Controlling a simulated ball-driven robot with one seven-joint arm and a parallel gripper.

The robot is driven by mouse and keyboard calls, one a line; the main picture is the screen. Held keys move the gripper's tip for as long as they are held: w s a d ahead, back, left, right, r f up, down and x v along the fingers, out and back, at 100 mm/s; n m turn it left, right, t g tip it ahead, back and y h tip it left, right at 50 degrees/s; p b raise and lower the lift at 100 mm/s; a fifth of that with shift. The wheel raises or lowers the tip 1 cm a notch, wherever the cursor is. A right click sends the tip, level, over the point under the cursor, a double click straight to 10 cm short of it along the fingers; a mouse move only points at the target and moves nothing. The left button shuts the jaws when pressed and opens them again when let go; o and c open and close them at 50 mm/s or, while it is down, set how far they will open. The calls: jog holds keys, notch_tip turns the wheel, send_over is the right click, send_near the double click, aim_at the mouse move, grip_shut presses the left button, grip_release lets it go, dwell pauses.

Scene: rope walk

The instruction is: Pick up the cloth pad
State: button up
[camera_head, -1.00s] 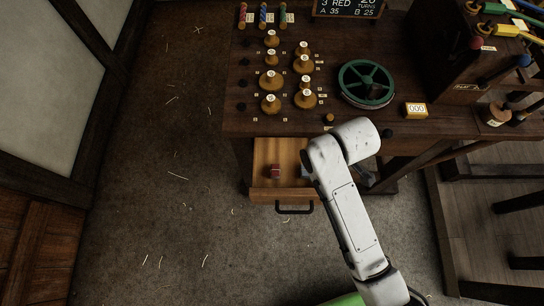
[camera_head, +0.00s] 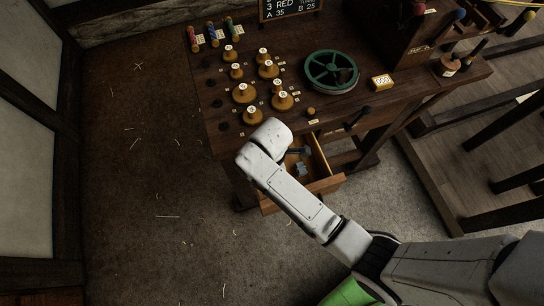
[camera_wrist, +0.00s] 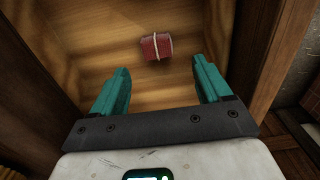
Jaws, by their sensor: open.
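The cloth pad (camera_wrist: 157,47) is a small red, folded or rolled piece with a pale band around it. In the wrist view it lies on the wooden floor of the open drawer (camera_wrist: 185,82). My gripper (camera_wrist: 160,82) shows teal fingers spread wide with nothing between them. The pad sits just beyond the fingertips, roughly centred between them, and is not touched. In the head view my arm covers the left part of the drawer (camera_head: 318,151), and the pad is hidden there.
The drawer walls stand close on both sides of my gripper. Above the drawer, the workbench (camera_head: 225,132) carries several wooden spools (camera_head: 243,93), a green wheel (camera_head: 331,71) and a counter (camera_head: 381,82). A small grey object (camera_head: 299,170) lies in the drawer. Open floor (camera_head: 130,190) is at left.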

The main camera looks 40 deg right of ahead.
jog(key=shift+w+a+f, duration=0.1)
jog(key=shift+f, duration=1.4)
jog(key=shift+w+f, duration=0.1)
jog(key=shift+f, duration=1.4)
jog(key=c, duration=1.1)
notch_tip(320, 180, up, 10)
jog(key=shift+r, duration=0.1)
